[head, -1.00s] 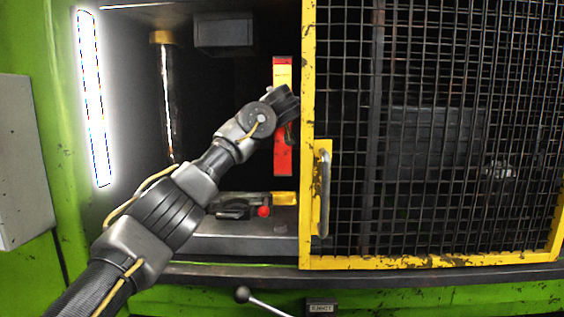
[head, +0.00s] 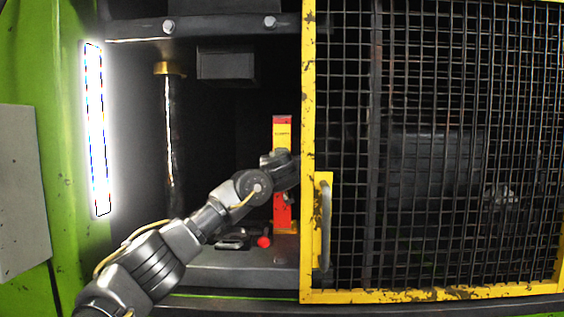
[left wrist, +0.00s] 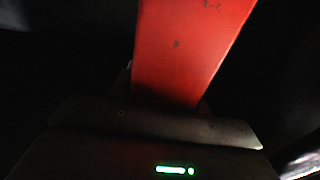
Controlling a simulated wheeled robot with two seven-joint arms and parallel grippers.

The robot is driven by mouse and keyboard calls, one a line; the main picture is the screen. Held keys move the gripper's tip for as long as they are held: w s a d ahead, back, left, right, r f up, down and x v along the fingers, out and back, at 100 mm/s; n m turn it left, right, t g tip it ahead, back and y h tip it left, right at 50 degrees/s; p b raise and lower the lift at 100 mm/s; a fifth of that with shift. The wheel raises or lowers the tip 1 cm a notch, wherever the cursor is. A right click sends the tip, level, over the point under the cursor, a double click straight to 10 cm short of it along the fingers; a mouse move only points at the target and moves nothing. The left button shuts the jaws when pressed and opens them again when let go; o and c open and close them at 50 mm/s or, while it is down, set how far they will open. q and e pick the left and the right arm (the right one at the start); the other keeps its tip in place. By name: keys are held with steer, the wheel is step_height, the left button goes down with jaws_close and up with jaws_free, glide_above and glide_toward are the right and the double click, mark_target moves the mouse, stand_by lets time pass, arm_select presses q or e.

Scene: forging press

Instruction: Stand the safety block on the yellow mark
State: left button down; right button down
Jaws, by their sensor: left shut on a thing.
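The safety block is a tall red bar with a yellow label (head: 282,133), upright inside the press opening. My left gripper (head: 287,166) is shut around its middle, partly covering it. The block's red face also shows close up in the left wrist view (left wrist: 190,55), rising from the gripper. The yellow mark (head: 291,231) shows as a sliver on the press bed at the block's foot, mostly hidden behind the block. I cannot tell whether the foot touches it. My right gripper is not in view.
The yellow-framed mesh guard (head: 309,120) stands just right of the block and gripper. A red knob (head: 264,241) sits low on the bed, left of the block's foot. A dark block (head: 226,64) hangs above. A vertical rod (head: 170,130) stands at left.

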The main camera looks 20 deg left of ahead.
arm_select(q)
steer(key=shift+s+d+r, duration=0.1)
steer(key=shift+d, duration=0.05)
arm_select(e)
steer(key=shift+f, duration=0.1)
arm_select(q)
steer(key=c, duration=1.1)
jaws_free()
steer(key=shift+f, duration=0.25)
steer(key=o, duration=0.4)
steer(key=shift+r, duration=0.1)
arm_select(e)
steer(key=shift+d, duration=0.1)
arm_select(q)
steer(key=b+v, duration=0.3)
steer(key=v, duration=0.4)
steer(key=shift+s+r, duration=0.15)
steer(key=shift+s, duration=0.1)
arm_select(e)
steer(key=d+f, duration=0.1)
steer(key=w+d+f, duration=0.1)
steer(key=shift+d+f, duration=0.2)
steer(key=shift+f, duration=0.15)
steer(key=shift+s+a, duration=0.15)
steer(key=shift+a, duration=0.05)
